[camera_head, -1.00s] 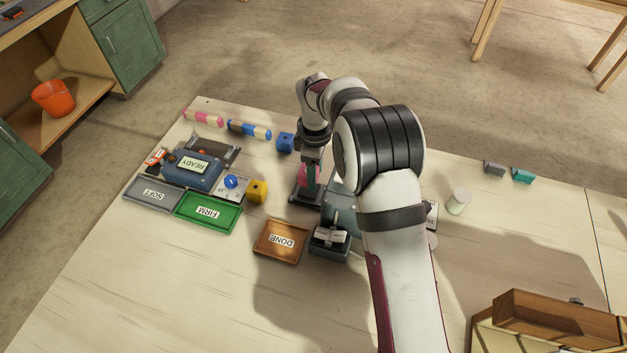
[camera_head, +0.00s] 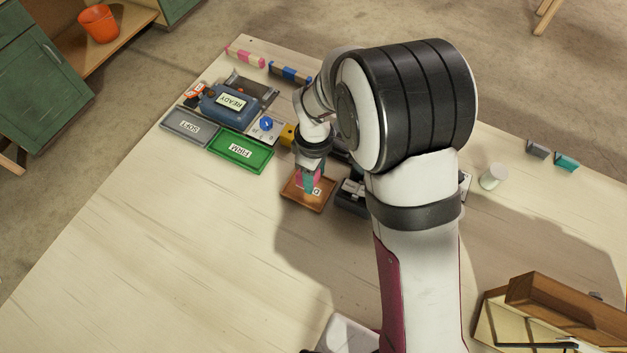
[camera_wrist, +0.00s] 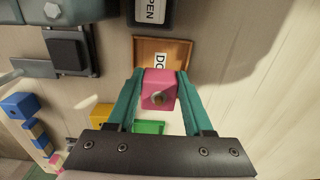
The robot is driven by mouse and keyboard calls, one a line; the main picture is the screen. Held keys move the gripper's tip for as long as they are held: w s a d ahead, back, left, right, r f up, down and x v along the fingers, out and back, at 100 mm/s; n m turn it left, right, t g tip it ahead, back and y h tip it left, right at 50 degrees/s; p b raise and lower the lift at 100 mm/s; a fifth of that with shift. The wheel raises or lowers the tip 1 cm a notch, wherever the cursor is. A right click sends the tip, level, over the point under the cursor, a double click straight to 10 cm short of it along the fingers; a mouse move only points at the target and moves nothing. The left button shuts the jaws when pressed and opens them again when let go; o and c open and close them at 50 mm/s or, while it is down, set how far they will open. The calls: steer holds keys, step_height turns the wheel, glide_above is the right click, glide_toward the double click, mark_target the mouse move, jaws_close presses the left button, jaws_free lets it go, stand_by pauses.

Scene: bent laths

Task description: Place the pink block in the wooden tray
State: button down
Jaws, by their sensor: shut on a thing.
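The pink block (camera_wrist: 158,88) is held between the two teal fingers of my gripper (camera_wrist: 160,100) in the wrist view. In the head view my gripper (camera_head: 308,182) points down with the pink block (camera_head: 303,180) over the wooden tray (camera_head: 296,197). The tray's label is partly hidden by the gripper and block. In the wrist view the tray (camera_wrist: 181,45) shows behind the block, and they look apart. I cannot tell the exact height of the block above the tray.
A dark device (camera_head: 352,194) stands just right of the tray. A green FIRM tray (camera_head: 240,150), a grey SOFT tray (camera_head: 190,127) and a blue READY box (camera_head: 230,103) lie to the upper left. A yellow block (camera_head: 287,135) is behind my wrist. The table's front left is clear.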

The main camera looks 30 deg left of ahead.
mark_target(315, 183)
step_height(315, 183, down, 3)
steer(key=shift+f, duration=0.2)
steer(key=shift+f, duration=0.1)
steer(key=shift+c, duration=1.5)
jaws_free()
